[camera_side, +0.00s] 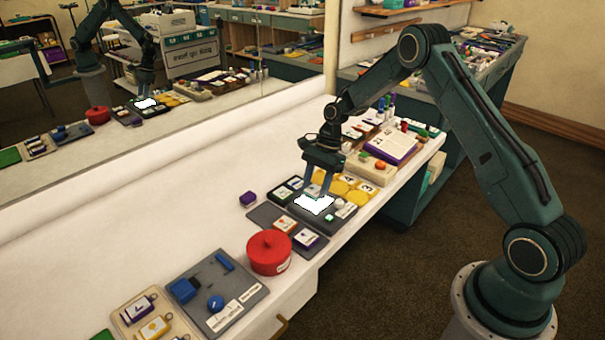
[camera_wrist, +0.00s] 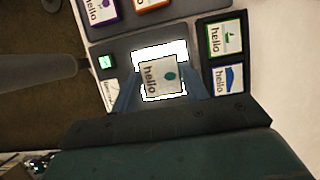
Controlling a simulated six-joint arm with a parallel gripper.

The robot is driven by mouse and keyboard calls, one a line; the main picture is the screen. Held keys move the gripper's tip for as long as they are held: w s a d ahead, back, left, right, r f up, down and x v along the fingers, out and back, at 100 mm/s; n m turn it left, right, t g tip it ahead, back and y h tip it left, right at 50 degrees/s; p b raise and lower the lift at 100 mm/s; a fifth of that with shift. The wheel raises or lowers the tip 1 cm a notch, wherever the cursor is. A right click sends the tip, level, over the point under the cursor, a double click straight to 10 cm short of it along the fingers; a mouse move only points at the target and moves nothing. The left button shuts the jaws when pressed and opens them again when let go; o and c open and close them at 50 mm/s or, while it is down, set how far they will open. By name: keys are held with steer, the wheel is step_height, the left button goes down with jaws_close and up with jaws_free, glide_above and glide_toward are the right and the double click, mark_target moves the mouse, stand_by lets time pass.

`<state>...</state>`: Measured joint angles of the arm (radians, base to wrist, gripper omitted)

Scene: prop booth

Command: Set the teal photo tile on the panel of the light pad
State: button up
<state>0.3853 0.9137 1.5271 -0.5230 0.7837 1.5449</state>
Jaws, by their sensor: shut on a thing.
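A pale photo tile (camera_wrist: 161,77) with "hello" and a teal mark is between the two fingers of my gripper (camera_wrist: 160,88) in the wrist view. My gripper is shut on it. The light pad (camera_wrist: 118,47) is dark with a glowing white panel (camera_wrist: 160,49). In the wrist view the tile overlaps the panel, with white showing around it. In the side view my gripper (camera_side: 316,194) points down at the back of the bright panel (camera_side: 314,205); the tile is hard to make out there. I cannot tell whether the tile touches the panel.
A green block (camera_wrist: 106,62) sits on the pad beside the panel. A dark tray with a green tile (camera_wrist: 224,38) and a blue tile (camera_wrist: 228,79) adjoins it. A red pot (camera_side: 269,252) and purple block (camera_side: 248,199) stand nearby. The white counter (camera_side: 150,235) is clear toward the mirror.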

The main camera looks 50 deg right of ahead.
steer(key=shift+f, duration=0.9)
steer(key=o, duration=1.1)
steer(key=shift+c, duration=0.2)
steer(key=v, duration=1.3)
steer(key=shift+d+r, duration=0.2)
steer(key=shift+r, duration=0.1)
